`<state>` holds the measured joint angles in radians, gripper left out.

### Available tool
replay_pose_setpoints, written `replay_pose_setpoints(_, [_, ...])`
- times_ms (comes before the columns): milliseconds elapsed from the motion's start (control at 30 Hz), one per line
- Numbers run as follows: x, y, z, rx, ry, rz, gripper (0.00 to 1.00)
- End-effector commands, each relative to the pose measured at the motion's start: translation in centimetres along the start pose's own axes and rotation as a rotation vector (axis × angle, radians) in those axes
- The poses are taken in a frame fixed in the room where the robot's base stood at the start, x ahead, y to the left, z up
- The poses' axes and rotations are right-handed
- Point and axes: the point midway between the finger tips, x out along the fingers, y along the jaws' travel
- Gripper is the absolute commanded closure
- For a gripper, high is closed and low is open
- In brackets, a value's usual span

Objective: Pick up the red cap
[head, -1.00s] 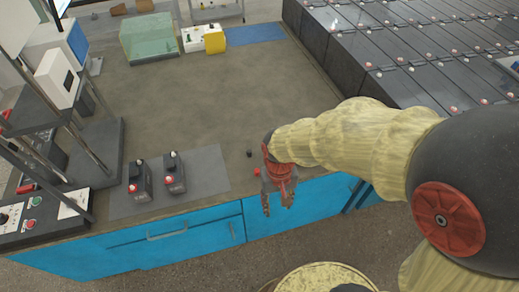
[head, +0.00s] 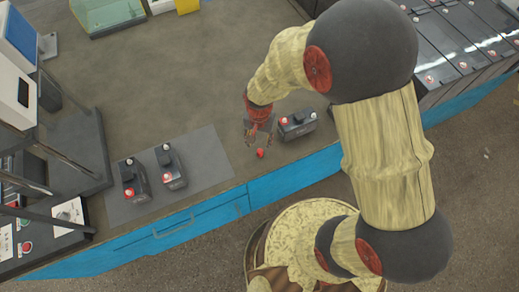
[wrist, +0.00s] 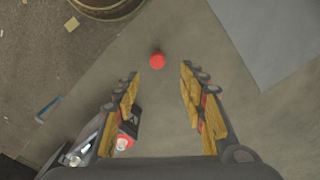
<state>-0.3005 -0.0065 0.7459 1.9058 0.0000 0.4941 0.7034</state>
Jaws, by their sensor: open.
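The red cap (head: 260,154) is a small round piece lying on the grey-brown bench top near its front edge. It also shows in the wrist view (wrist: 157,61), just beyond the fingertips and roughly centred between them. My gripper (head: 250,134) is just behind the cap in the head view, pointing down. In the wrist view my gripper (wrist: 160,71) has its two fingers spread apart with nothing between the tips. The gap in height between fingertips and cap is hard to judge.
A dark battery (head: 297,123) stands right of my gripper. It also shows by one finger in the wrist view (wrist: 128,130). Two batteries (head: 133,181) (head: 170,166) stand on a grey mat (head: 208,160) to the left. Battery rows (head: 460,45) lie at far right.

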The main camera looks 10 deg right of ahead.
Motion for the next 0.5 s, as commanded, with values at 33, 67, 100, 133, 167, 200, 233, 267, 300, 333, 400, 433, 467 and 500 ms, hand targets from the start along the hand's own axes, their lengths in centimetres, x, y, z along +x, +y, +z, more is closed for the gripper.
replay_pose_setpoints(33, [0.6,0.1,0.1,0.003,-0.003,0.002,0.58])
replay_pose_setpoints(67, [0.9,0.1,0.1,0.004,-0.003,0.003,0.58])
replay_pose_setpoints(100, [1.3,0.1,0.1,0.004,-0.004,0.003,0.58])
replay_pose_setpoints(133, [1.6,0.1,0.1,0.004,-0.003,0.003,0.58])
replay_pose_setpoints(167, [2.0,0.1,0.1,0.004,-0.003,0.002,0.58])
replay_pose_setpoints(200, [2.3,0.1,0.1,0.003,-0.002,0.001,0.58])
replay_pose_setpoints(233, [2.5,0.1,0.1,0.003,-0.002,0.001,0.58])
replay_pose_setpoints(267, [2.7,0.1,0.1,0.003,-0.002,0.001,0.58])
replay_pose_setpoints(300, [2.9,0.1,0.1,0.003,-0.002,0.002,0.58])
replay_pose_setpoints(333, [3.1,0.1,0.2,0.003,-0.002,0.002,0.58])
replay_pose_setpoints(400, [3.9,0.3,0.3,0.003,-0.003,0.003,0.58])
replay_pose_setpoints(433, [4.3,0.3,0.4,0.003,-0.003,0.003,0.58])
replay_pose_setpoints(467, [4.8,0.3,0.4,0.003,-0.003,0.003,0.58])
replay_pose_setpoints(500, [5.4,0.4,0.5,0.003,-0.003,0.003,0.58])
